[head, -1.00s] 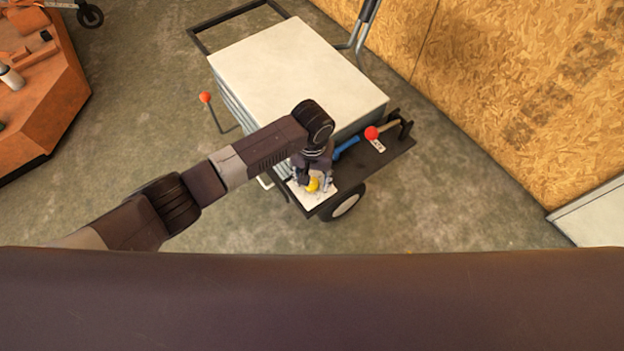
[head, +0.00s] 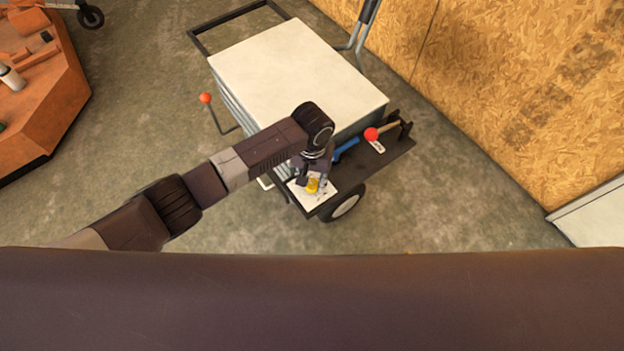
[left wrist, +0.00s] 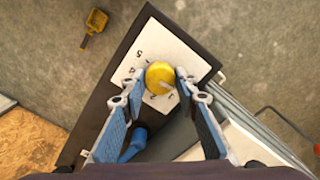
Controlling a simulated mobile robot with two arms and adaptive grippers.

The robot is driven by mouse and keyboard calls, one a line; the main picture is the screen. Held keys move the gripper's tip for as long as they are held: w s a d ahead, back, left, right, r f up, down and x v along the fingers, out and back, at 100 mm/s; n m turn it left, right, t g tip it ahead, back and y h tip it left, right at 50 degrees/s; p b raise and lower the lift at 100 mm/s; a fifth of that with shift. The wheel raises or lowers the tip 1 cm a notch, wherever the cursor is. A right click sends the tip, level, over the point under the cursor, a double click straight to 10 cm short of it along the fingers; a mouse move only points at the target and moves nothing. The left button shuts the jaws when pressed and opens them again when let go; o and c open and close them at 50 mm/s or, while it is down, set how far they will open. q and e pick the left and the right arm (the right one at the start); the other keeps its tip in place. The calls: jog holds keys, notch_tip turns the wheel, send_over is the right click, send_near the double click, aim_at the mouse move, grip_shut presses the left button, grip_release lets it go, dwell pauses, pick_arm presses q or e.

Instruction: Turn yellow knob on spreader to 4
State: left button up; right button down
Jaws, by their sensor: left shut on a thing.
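The yellow knob (head: 313,185) sits on a white dial plate (head: 299,196) at the near corner of the spreader's dark shelf. In the left wrist view the knob (left wrist: 160,76) has a pale pointer mark toward its lower right. A 5 reads on the white plate (left wrist: 153,43) to the knob's upper left; the other marks are too small or covered to read surely. My left gripper (head: 312,183) reaches down over the plate. Its two fingers (left wrist: 160,82) are on either side of the knob and shut on it. My right gripper is not in view.
The spreader has a large white lid (head: 295,75). On its dark shelf (head: 385,168) are a blue handle (head: 346,147) and a red ball knob (head: 371,134). Another lever with a red ball (head: 205,98) stands at left. A wooden wall (head: 520,90) rises at right. Concrete floor is clear in front.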

pick_arm(q)
jog(key=m+p, duration=0.1)
jog(key=m, duration=0.2)
jog(key=shift+r+p, duration=0.1)
jog(key=shift+p, duration=0.2)
jog(key=m+p, duration=0.1)
jog(key=m, duration=0.2)
jog(key=shift+m, duration=0.3)
jog(key=m+p, duration=0.1)
jog(key=m, duration=0.2)
jog(key=shift+m, duration=0.3)
jog(key=m, duration=0.4)
jog(key=shift+m, duration=0.3)
jog(key=m, duration=0.3)
jog(key=shift+m, duration=0.3)
jog(key=m, duration=0.4)
jog(key=shift+m, duration=0.3)
jog(key=m, duration=0.4)
jog(key=shift+b, duration=0.4)
jog(key=shift+m+b, duration=0.4)
jog(key=shift+m, duration=1.6)
